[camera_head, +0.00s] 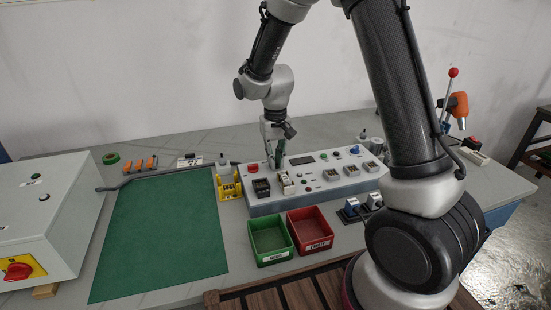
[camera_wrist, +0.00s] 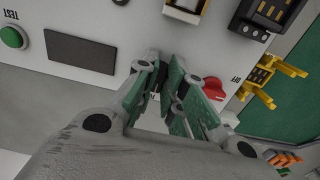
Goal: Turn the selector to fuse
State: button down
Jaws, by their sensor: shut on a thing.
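The grey processor panel (camera_head: 303,189) stands on the table. My gripper (camera_head: 277,163) reaches down onto its back left part, between a red knob (camera_head: 254,167) and a dark display (camera_head: 302,160). In the wrist view my gripper (camera_wrist: 172,85) has its green-padded fingers close together at the panel face, shut on the selector. The fingers hide nearly all of the selector, so I cannot tell which way it points. The red knob (camera_wrist: 213,88), beside an OFF label, is just right of the fingers there. The display (camera_wrist: 80,51) is to the left.
A green button (camera_wrist: 12,37) marked TEST is beyond the display. Yellow holders (camera_wrist: 266,78) stand close beside the panel. A green bin (camera_head: 270,259) and a red bin (camera_head: 311,248) stand in front. The green mat (camera_head: 165,235) is bare on the left.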

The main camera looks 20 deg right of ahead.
dwell(0.3)
jog(key=c, duration=1.5)
grip_release()
notch_tip(320, 180, up, 12)
jog(key=s+d+r+t, duration=0.1)
jog(key=s+d+r, duration=0.2)
jog(key=s+d, duration=0.2)
jog(key=s+d+r+t, duration=0.2)
jog(key=s+d, duration=0.3)
jog(key=s, duration=0.7)
jog(key=s+d+r+t, duration=0.1)
jog(key=s+d+r, duration=0.4)
jog(key=s, duration=0.4)
